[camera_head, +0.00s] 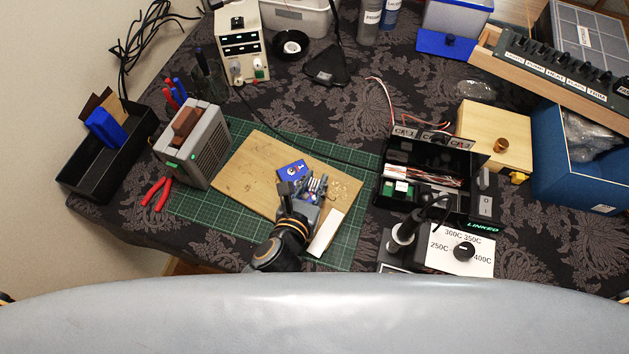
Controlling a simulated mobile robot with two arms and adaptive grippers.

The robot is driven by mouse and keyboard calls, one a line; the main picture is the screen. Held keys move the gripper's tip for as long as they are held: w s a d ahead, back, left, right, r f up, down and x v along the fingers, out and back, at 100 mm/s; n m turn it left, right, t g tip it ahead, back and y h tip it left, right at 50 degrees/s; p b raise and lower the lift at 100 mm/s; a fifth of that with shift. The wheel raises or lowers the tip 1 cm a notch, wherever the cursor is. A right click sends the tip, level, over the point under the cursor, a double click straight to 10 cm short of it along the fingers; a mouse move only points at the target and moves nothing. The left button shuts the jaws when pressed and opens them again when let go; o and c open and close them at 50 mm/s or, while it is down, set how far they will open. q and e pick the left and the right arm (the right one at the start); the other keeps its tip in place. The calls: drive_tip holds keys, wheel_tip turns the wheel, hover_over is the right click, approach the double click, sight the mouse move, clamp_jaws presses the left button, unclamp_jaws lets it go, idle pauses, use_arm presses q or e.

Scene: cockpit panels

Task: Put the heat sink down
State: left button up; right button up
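My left gripper (303,190) reaches up from the bottom centre over the wooden board (248,165). A small silvery, finned-looking piece (313,185) shows at its fingertips and may be the heat sink. It is too small and too covered by the fingers to tell whether they grip it or whether it touches the board. A small blue circuit board (291,170) lies on the wood just behind the fingers. My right gripper is not in view.
The wooden board lies on a green cutting mat (207,203). A white strip (327,232) is right of my gripper. A grey fan box (205,150) and red pliers (156,193) are left. An open black case (425,180) and soldering station (462,252) are right. The board's left part is clear.

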use_arm(q)
drive_tip(key=o, duration=0.3)
drive_tip(key=shift+d, duration=0.15)
drive_tip(key=shift+r, duration=0.15)
drive_tip(key=b+v, duration=0.1)
drive_tip(key=v, duration=1.1)
drive_tip(key=shift+s, duration=0.1)
